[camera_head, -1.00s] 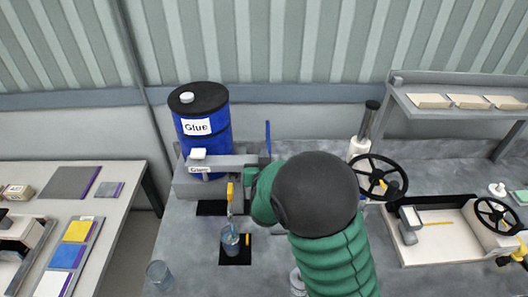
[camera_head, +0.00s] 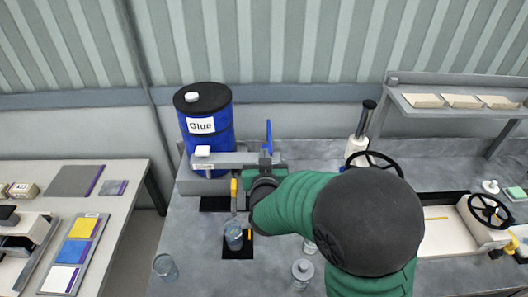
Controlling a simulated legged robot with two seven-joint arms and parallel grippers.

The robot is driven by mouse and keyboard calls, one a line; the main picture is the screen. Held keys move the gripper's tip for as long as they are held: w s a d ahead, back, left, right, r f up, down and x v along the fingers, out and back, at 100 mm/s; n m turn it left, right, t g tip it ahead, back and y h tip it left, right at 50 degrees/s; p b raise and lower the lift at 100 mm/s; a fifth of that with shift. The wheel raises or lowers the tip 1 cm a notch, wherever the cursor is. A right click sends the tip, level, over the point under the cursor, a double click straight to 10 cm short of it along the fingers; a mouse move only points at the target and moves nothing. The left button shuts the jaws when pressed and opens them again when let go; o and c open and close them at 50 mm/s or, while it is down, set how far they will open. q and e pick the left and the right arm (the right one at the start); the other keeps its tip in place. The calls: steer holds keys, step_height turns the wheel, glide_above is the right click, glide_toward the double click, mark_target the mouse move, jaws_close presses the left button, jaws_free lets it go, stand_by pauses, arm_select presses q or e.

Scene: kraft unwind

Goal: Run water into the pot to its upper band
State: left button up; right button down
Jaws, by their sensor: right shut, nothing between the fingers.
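A clear bluish pot (camera_head: 234,237) stands upright on a dark square pad (camera_head: 239,253), below a yellow part (camera_head: 234,188) of the dispenser. Its bands and liquid level are too small to read. The blue drum (camera_head: 207,150) labelled "Glue" has a grey outlet arm (camera_head: 235,159) reaching right, with an upright blue lever (camera_head: 268,137) near its end. My right gripper (camera_head: 266,168) is shut and empty beside the outlet arm, just below the lever. My wrist partly hides it, and I cannot tell if it touches the lever. My left gripper is not in view.
A second clear vessel (camera_head: 165,268) stands at the bench's front left. A black handwheel (camera_head: 371,162) is behind my right arm. A side table (camera_head: 122,171) with coloured cards is at left.

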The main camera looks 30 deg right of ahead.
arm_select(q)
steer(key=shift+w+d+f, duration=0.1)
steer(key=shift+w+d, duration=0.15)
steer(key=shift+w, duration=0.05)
arm_select(e)
steer(key=shift+v, duration=1.2)
steer(key=shift+d, duration=0.2)
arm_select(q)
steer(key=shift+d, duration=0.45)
arm_select(e)
steer(key=shift+s+d+f, duration=0.1)
steer(key=shift+d, duration=0.3)
